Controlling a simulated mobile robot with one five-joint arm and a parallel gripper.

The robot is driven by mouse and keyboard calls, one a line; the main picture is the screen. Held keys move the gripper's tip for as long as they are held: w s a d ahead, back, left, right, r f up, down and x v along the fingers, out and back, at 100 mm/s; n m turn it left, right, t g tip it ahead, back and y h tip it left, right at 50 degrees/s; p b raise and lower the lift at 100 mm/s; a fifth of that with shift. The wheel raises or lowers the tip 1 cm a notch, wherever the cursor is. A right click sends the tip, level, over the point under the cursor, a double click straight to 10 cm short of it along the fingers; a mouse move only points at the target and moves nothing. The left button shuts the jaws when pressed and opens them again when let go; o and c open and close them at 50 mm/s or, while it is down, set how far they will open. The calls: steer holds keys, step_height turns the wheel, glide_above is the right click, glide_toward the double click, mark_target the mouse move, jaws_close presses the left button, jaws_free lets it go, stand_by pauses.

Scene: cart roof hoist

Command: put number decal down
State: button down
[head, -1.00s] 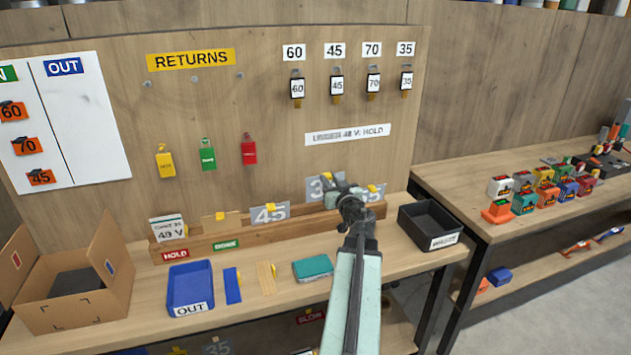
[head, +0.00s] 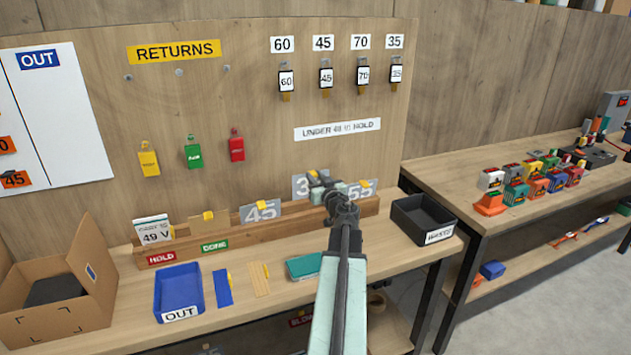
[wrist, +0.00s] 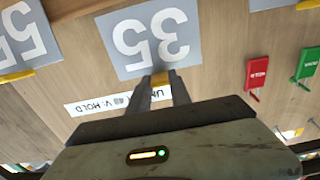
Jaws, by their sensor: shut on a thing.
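The grey number decal marked 35 shows upside down in the wrist view (wrist: 150,38), and partly behind my gripper in the head view (head: 301,187). My gripper (wrist: 161,84) is shut on the decal's yellow tab (wrist: 162,77). In the head view my gripper (head: 328,186) is at the wooden rack (head: 235,238), between the standing 45 decal (head: 262,211) and the 55 decal (head: 366,187). My gripper and arm hide part of the held decal and the rack. I cannot tell whether the decal's lower edge touches the rack.
A black waste bin (head: 427,218) stands right of the rack. A blue OUT tray (head: 179,291), a teal block (head: 304,267) and an open cardboard box (head: 60,305) are on the bench. A 49 V card (head: 153,230) stands at the rack's left end.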

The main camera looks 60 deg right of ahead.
steer(key=shift+f+b, duration=0.5)
steer(key=shift+b, duration=0.05)
steer(key=c, duration=1.2)
jaws_free()
steer(key=shift+r, duration=0.1)
